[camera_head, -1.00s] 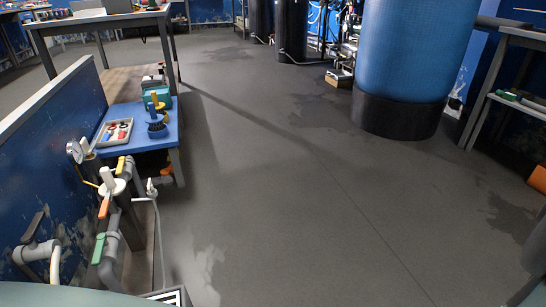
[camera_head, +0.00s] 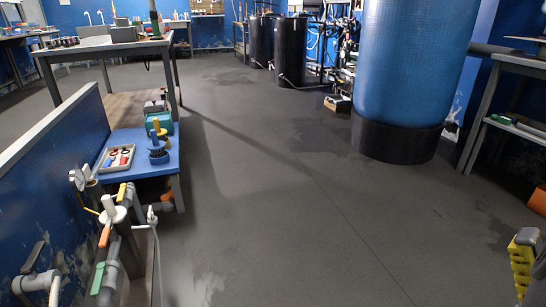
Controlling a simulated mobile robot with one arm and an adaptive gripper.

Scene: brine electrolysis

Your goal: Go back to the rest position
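Part of my gripper (camera_head: 521,264) shows at the lower right edge, a yellow ridged piece with grey parts beside it. The rest is cut off by the picture's edge, so I cannot see whether its fingers are open or shut, or if anything is between them. It appears over the grey floor (camera_head: 300,225), away from the blue bench and the pipes at left.
A blue bench (camera_head: 146,140) at left holds a tray (camera_head: 116,158) of small parts. Pipes with valves (camera_head: 113,215) stand in front. A big blue tank (camera_head: 412,70) stands at right by a shelf (camera_head: 513,125). The middle floor is clear.

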